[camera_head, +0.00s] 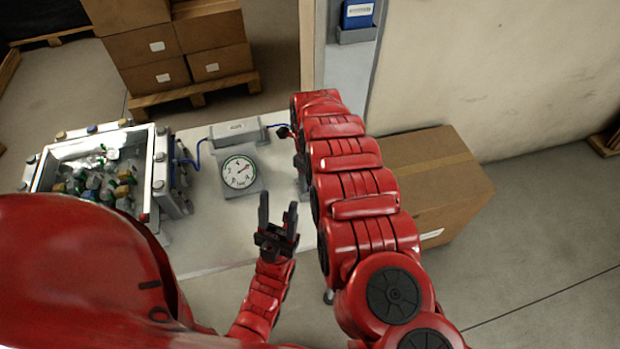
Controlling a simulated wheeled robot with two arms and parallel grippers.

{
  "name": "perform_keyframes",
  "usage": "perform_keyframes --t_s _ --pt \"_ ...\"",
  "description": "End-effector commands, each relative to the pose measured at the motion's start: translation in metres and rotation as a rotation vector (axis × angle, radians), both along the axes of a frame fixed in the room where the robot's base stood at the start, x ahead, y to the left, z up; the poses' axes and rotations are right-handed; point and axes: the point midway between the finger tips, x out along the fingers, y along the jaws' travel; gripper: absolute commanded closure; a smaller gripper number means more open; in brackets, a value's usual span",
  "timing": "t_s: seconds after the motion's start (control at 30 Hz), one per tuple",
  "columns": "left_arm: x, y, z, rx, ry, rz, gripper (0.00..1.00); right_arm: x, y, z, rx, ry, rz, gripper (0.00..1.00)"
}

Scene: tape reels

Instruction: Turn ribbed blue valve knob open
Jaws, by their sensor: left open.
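I cannot make out a ribbed blue valve knob for certain. A small blue cap (92,129) sits on the back rim of the metal box at the left, too small to show ribs. My left gripper (277,212) is open and empty, with its black fingers pointing up the picture. It is over the near edge of the grey table, below and right of the round gauge, and apart from the blue cap.
The grey table (205,230) holds the open metal box (159,165) of small valve-like parts, a white-faced gauge (239,172) and a grey cable-fed unit (238,130). Cartons (180,45) stand on a pallet behind. Another carton (440,180) is right of my right arm, by the wall.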

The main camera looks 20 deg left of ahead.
Motion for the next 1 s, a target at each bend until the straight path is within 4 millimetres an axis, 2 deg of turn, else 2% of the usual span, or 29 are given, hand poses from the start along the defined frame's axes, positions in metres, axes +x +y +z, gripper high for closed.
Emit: perform_keyframes --t_s 0.57,0.6,0.73,1.0 --pt "0.0000 0.0000 0.0002 0.000 0.000 0.000 0.50 0.0012 0.0004 0.0010 0.002 -0.004 -0.028 1.00" --pt "-0.0001 0.0000 0.0002 0.000 0.000 0.000 0.50 0.0012 0.0004 0.0010 0.002 -0.004 -0.028 0.41" --pt "0.0000 0.0000 0.0002 0.000 0.000 0.000 0.50 0.0009 0.0003 0.0006 0.001 -0.003 -0.027 0.19" --pt "0.0000 0.0000 -0.0001 0.000 0.000 0.000 0.50 0.0004 0.0003 0.0004 0.001 -0.001 -0.027 0.19"
